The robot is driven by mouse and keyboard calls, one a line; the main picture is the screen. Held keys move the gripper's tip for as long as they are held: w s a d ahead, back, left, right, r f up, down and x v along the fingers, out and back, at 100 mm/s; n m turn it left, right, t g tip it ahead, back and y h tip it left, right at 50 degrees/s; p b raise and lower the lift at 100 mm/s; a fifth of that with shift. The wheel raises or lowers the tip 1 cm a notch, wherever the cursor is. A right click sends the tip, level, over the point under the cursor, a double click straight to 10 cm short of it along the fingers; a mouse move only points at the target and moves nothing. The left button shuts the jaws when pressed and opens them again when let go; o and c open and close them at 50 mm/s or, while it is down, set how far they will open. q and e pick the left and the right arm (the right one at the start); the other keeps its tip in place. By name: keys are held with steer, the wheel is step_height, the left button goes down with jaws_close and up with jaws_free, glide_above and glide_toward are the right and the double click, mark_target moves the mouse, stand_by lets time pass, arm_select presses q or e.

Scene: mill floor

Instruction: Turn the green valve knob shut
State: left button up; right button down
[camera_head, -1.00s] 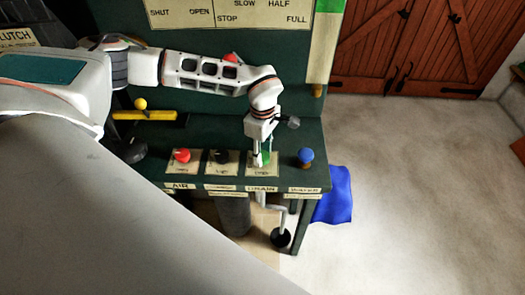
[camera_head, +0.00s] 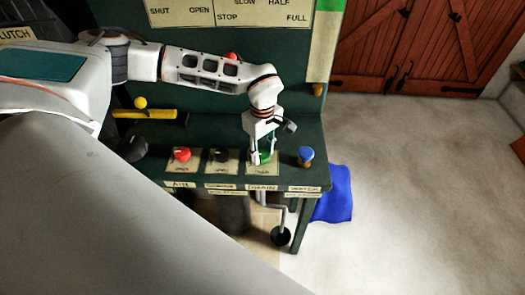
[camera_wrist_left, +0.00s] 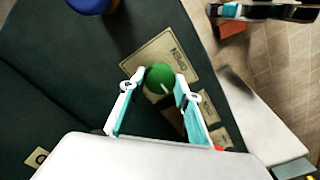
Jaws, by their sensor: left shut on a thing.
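The green valve knob (camera_head: 264,156) sits on a pale plate on the dark green bench, above the DRAIN label. My left gripper (camera_head: 262,160) reaches down over it from above, with one finger on each side. In the left wrist view the round green knob (camera_wrist_left: 159,77) with a white pointer mark lies between the two fingertips, and the gripper is shut on it. The plate beside it reads OPEN. The fingers partly hide the knob in the head view.
To the left along the bench are a black knob (camera_head: 221,155) and a red knob (camera_head: 182,154); a blue knob (camera_head: 306,155) stands to the right. A yellow lever (camera_head: 145,114) lies behind. A sign panel rises at the back. Floor at right is mostly clear.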

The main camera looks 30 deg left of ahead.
mark_target(263, 154)
arm_select(q)
steer(key=o, duration=1.1)
step_height(263, 154, up, 12)
stand_by(0.4)
